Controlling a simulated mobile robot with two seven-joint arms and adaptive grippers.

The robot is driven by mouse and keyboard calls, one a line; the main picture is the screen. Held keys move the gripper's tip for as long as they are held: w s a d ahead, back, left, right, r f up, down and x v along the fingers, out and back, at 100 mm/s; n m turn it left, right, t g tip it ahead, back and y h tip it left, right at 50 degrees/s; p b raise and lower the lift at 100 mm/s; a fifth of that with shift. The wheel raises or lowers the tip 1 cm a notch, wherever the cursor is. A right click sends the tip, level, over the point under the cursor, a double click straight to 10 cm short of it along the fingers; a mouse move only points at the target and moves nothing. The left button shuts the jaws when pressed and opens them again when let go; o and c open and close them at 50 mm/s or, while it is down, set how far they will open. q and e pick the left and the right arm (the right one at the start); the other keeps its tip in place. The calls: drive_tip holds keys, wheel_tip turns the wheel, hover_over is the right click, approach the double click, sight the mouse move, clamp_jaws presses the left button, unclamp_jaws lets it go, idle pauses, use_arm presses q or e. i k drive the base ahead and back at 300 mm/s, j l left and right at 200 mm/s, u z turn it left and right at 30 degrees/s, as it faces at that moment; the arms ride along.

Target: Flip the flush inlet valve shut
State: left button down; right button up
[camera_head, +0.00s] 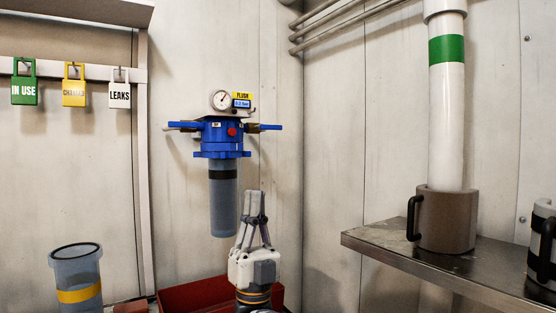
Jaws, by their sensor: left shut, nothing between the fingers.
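The flush filter unit (222,134) hangs on the back wall with a blue head, a red button, a round gauge (222,99) and a yellow FLUSH label (243,96). A blue lever handle (185,124) sticks out level on its left, and another blue lever handle (270,127) on its right. I cannot tell which one is the inlet valve. My left gripper (255,193) points upward, shut and empty, below the right lever and in front of the right edge of the grey filter bowl (222,205). It looks apart from both levers. My right gripper is out of view.
A red bin (190,295) lies below the unit. A clear canister with a yellow band (78,296) stands at lower left. A metal shelf (385,240) at right carries a brown mug-shaped holder (446,222) under a white pipe (447,110). Lock tags hang at upper left.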

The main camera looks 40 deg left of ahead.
sight(262, 127)
drive_tip(key=i+j, duration=0.75)
drive_tip(key=i, duration=0.05)
